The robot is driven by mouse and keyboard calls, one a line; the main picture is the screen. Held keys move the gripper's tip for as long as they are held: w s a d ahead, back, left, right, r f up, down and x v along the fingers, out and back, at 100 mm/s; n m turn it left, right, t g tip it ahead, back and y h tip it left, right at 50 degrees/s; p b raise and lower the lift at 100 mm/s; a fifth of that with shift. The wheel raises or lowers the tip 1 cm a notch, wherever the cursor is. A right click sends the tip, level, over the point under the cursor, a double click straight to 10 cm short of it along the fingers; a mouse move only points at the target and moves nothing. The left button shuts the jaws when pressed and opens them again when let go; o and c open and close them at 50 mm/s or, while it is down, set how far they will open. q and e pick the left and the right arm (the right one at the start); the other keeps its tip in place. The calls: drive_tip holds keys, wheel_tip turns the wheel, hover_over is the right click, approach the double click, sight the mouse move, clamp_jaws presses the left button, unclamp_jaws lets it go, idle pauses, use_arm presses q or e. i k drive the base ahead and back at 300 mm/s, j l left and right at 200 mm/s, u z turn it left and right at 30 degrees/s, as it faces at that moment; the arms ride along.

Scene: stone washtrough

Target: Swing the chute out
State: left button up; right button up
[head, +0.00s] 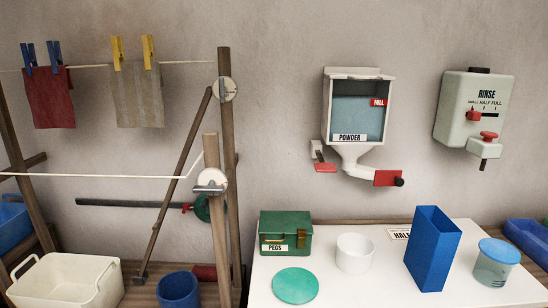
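A white powder dispenser (385,138) labelled POWDER hangs on the wall, with a FULL tag by its blue-grey window. Its funnel narrows downward to a short white chute (358,168), which points right and slightly down. At the chute's right end are a red block (386,178) and a black knob (399,182). A red-tipped lever (325,168) sits at the dispenser's lower left. Neither of my grippers shows in the head view.
Below stands a white table with a green PEGS box (285,237), a green lid (295,286), a white cup (354,253), a blue upright box (432,249) and a lidded jar (494,263). A RINSE dispenser (472,112) hangs right. A wooden drying frame (229,150) stands left.

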sight(381, 178)
drive_tip(key=i+l, duration=0.65)
drive_tip(key=l, duration=0.15)
